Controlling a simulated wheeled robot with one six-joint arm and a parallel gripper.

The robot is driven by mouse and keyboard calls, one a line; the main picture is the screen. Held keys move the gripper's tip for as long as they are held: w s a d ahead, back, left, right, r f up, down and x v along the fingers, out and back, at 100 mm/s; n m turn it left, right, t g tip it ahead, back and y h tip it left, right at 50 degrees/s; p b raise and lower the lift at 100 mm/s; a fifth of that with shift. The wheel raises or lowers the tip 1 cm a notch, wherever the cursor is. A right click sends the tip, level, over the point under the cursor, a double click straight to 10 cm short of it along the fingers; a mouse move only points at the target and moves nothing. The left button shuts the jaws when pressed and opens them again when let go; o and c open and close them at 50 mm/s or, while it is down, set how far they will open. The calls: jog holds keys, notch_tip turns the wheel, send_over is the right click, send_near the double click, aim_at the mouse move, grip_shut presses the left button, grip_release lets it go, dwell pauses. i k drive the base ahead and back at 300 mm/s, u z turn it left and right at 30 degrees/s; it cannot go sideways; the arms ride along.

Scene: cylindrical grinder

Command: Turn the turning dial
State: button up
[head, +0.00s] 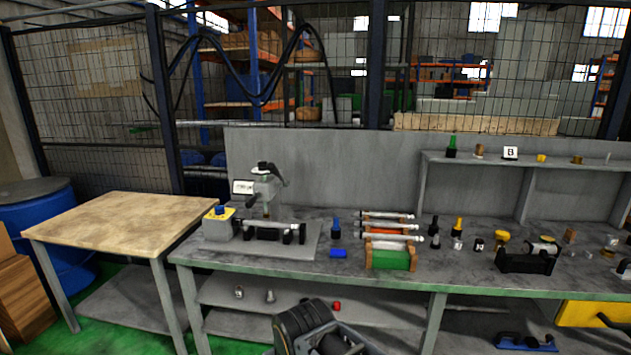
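A small cylindrical grinder (264,192) stands on a grey base plate (308,240) at the left end of the workbench. At its left is a grey box with a yellow top (217,222). A blue knob (221,210) sits on that top and looks like the turning dial; its markings are too small to read. Dark parts of my arm (318,330) show at the bottom centre, in front of the bench and well apart from the knob. I cannot make out my gripper's fingers in this view.
A wooden-topped table (120,222) stands at the left. Green floor shows between the table and bench.

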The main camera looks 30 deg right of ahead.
aim_at(220, 210)
jog(key=z, duration=0.1)
jog(key=i, duration=2.1)
jog(key=u, duration=0.4)
